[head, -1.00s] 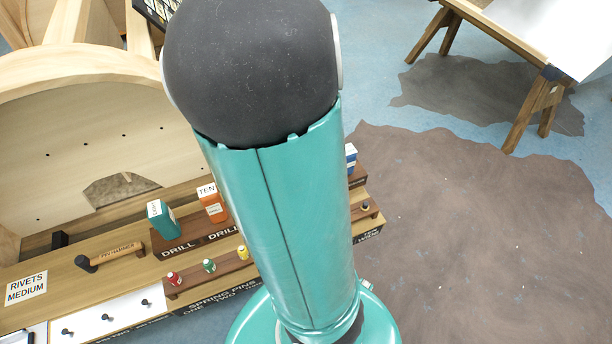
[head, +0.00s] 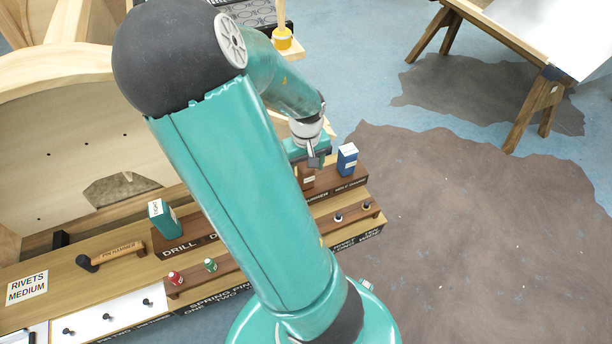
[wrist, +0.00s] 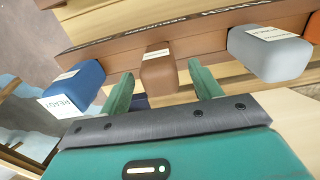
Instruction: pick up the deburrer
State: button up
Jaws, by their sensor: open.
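The deburrer appears to be the brown box in the middle of the wrist view (wrist: 158,74), with a pale label on its top. It stands on the brown wooden rack, beside lettering that seems to read "DEBURRER". In the head view the brown box (head: 307,177) shows partly, just below my gripper (head: 315,160). In the wrist view my gripper (wrist: 160,71) is open, with its two green fingers on either side of the box.
A blue box (wrist: 75,88) stands left of the brown one and a grey box (wrist: 268,54) stands right, both close to the fingers. An orange box (wrist: 300,30) is farther right.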

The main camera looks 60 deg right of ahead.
jog(key=c, duration=1.3)
jog(key=shift+o, duration=0.2)
jog(key=shift+r, duration=0.15)
